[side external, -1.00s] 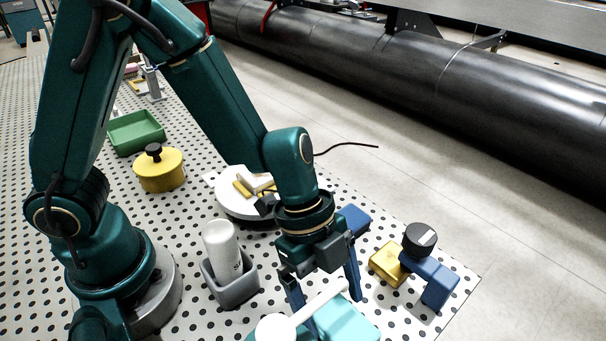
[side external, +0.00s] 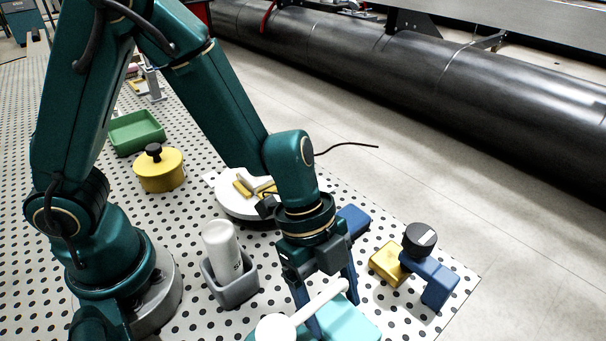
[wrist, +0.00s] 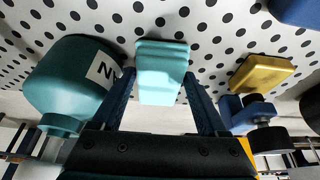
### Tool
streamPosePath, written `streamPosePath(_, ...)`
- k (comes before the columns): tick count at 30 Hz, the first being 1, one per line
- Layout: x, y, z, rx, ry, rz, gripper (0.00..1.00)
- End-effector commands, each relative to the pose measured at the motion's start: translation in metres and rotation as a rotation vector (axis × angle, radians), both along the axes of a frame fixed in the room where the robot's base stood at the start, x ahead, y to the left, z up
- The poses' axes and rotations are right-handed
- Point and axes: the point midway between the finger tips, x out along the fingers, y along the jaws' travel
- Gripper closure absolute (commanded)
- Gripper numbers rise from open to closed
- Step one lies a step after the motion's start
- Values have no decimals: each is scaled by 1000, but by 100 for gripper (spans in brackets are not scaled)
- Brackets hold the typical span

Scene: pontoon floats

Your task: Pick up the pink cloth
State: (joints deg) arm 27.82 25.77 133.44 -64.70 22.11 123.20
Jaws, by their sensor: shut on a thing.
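No pink cloth can be made out in either view. A pale turquoise block-like thing, perhaps folded cloth (side external: 352,325), lies at the near edge of the side view, cut off by the frame. It also shows in the wrist view (wrist: 160,80), with soft rounded layers. My gripper (side external: 333,317) points down over it, and its two blue fingers are shut on the turquoise thing, one on each side. In the wrist view, my gripper (wrist: 160,74) has the thing between its fingertips. I cannot tell whether it is clear of the table.
A teal labelled vessel (wrist: 72,85) stands close beside my left finger in the wrist view. A white-handled thing (side external: 318,305) passes in front. A grey holder with a white bottle (side external: 222,250), a yellow block (side external: 386,262) and blue blocks (side external: 440,288) stand nearby on the dotted table.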

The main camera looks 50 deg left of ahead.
Motion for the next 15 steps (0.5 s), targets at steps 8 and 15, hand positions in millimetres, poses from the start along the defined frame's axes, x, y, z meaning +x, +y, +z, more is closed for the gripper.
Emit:
streamPosePath(8,1,0,15,-3,-5,-1,77)
streamPosePath(15,3,3,42,0,-9,3,77)
